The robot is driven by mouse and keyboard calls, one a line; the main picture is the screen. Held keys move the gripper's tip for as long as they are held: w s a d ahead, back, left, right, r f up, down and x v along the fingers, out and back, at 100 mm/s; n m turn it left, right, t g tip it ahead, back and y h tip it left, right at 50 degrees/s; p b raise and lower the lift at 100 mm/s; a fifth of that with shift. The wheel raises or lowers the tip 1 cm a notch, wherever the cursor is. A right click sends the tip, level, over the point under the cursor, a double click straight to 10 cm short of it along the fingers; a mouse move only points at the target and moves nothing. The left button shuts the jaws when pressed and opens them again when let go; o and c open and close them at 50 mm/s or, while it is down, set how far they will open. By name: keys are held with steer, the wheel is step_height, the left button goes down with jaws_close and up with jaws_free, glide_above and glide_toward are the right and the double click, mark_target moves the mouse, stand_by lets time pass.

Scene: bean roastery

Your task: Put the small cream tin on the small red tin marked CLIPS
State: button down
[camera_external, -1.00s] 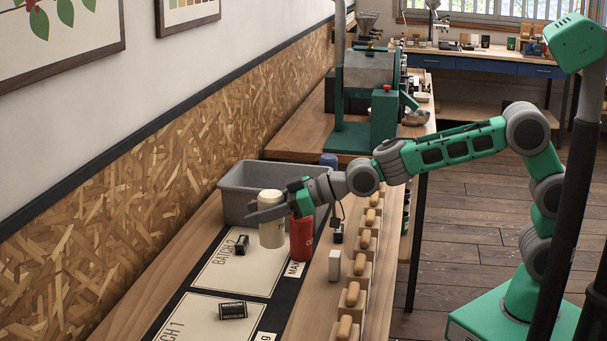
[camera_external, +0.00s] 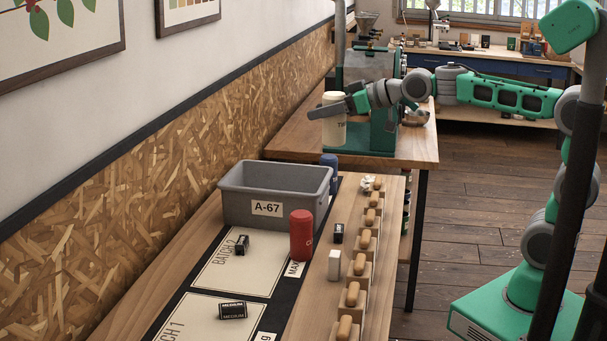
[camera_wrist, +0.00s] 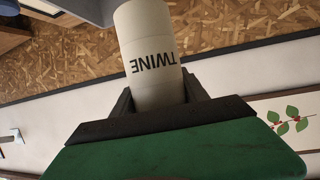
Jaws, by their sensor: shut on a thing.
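The small cream tin (camera_external: 334,128) is in my gripper (camera_external: 330,111), raised well above the table in the external view. In the wrist view the cream tin (camera_wrist: 148,50) sits between the two dark fingers of my gripper (camera_wrist: 158,92), and TWINE reads upside down on it. The small red tin (camera_external: 301,236) stands upright on the table, beside the grey bin's front right corner. Only the edge of its lettering shows, a "C". The cream tin is apart from it, higher and further back in the picture.
A grey bin (camera_external: 245,204) marked A-67 stands behind the mats, with a blue tin (camera_external: 329,163) beside it. Small black boxes lie around, one on the BATCH 1 mat (camera_external: 200,310). A white block (camera_external: 334,264) and several wooden-handled items line the right edge.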

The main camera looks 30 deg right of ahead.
mark_target(337, 99)
steer(key=s+d+r, duration=0.1)
steer(key=d+r, duration=0.1)
steer(key=shift+s+d+r+p, duration=0.35)
steer(key=shift+s, duration=0.05)
steer(key=s+a+f+n+g+y, duration=0.35)
steer(key=s+a+f, duration=0.2)
steer(key=s, duration=0.45)
steer(key=w+a+f+p, duration=0.1)
steer(key=w+a+f, duration=0.1)
steer(key=w+f, duration=0.1)
steer(key=w+a+f+p, duration=0.2)
steer(key=w+a+f, duration=0.1)
steer(key=f, duration=0.3)
steer(key=w+a+f+p, duration=0.1)
steer(key=w+a+f, duration=0.1)
steer(key=w+f, duration=0.2)
steer(key=shift+w+a+f, duration=0.2)
steer(key=shift+w+f, duration=0.15)
steer(key=shift+w, duration=0.4)
